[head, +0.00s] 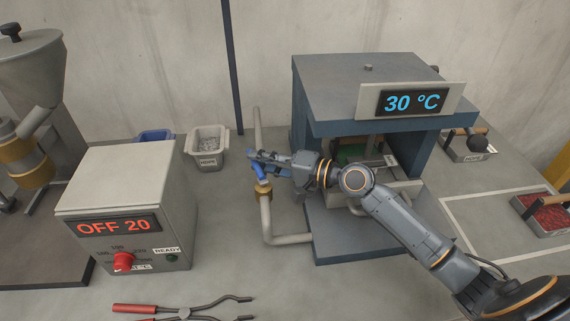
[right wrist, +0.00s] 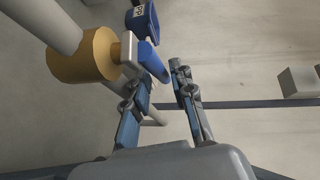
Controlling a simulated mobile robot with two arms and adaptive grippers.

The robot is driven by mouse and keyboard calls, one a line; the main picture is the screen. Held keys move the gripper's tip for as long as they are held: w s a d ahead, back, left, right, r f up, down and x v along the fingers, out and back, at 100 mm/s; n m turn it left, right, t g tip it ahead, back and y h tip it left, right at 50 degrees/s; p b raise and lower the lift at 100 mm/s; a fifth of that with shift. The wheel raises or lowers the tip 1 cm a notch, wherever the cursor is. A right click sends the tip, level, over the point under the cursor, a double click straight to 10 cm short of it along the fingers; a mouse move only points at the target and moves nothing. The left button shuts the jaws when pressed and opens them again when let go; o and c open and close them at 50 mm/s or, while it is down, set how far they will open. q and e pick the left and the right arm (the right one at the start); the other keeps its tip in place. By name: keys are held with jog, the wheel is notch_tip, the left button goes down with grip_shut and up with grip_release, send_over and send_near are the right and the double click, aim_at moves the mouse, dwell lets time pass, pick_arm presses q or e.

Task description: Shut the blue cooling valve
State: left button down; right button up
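The blue cooling valve (head: 258,172) sits on a pale pipe left of the grey machine, above a brass fitting (head: 263,190). My right gripper (head: 262,157) is at the valve and partly covers it in the head view. In the right wrist view the blue handle (right wrist: 152,62) reaches down to between the fingertips of my right gripper (right wrist: 159,76). The fingers are apart, with a gap on the right side of the handle. Contact with the left finger cannot be told. My left gripper is not in view.
The grey machine (head: 340,78) with a "30 °C" display stands right of the pipe (head: 266,222). A control box (head: 120,195) reading "OFF 20" stands at left. Tongs (head: 185,311) lie in front. A pale bin (head: 207,146) stands behind the valve.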

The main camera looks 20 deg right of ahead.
jog(key=v, duration=1)
